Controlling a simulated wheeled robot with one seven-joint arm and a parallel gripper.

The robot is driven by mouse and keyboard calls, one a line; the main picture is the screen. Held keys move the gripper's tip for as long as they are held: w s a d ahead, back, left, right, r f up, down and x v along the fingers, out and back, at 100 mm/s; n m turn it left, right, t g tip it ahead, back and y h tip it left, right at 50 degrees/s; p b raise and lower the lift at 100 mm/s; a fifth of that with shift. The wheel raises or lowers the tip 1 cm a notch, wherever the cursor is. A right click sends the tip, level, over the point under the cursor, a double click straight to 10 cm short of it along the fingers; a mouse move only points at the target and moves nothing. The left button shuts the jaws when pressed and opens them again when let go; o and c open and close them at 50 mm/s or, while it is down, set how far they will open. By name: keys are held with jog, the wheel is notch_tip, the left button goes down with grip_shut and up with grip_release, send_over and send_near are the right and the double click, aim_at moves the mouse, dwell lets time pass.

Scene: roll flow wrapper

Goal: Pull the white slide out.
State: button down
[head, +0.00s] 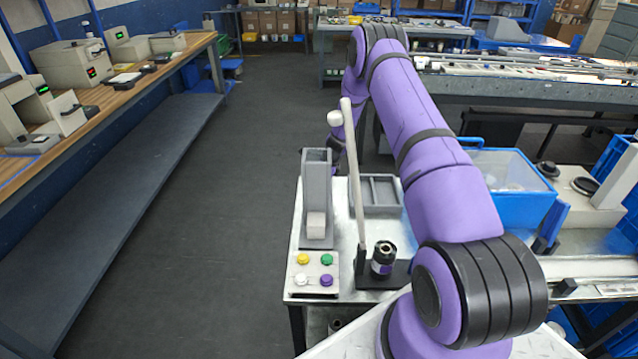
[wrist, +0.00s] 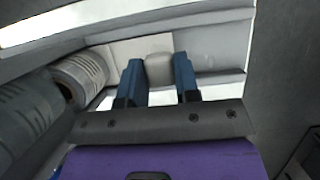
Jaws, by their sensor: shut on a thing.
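In the wrist view, the blue fingers of my gripper (wrist: 159,84) stand on either side of a pale rounded block (wrist: 158,68) and are shut on it. The block sits in front of a white flat panel (wrist: 125,50) between grey rails; I take block and panel to be the white slide, though their join is hidden. In the head view, my purple arm reaches over the bench and bends down beyond the grey upright holder (head: 317,180); my gripper cannot be made out there. A white block (head: 316,225) shows low in that holder.
Two grey printed rolls (wrist: 80,75) lie close to the left of my gripper in the wrist view. The bench holds a tall pale lever (head: 352,170), a button panel (head: 314,272), a grey divided tray (head: 376,194) and a blue bin (head: 510,185). The floor at left is clear.

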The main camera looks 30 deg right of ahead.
jog(key=w+d, duration=0.2)
jog(key=w, duration=0.1)
jog(key=w+d, duration=0.1)
jog(key=w, duration=0.1)
jog(key=shift+d, duration=0.3)
jog(key=shift+w+d+r, duration=0.15)
jog(key=shift+w+d, duration=0.15)
jog(key=shift+w, duration=0.2)
jog(key=c, duration=0.9)
grip_release()
jog(key=shift+w, duration=0.1)
jog(key=shift+o, duration=0.3)
jog(key=v, duration=1)
jog(key=shift+r, duration=0.3)
jog(key=shift+d, duration=0.1)
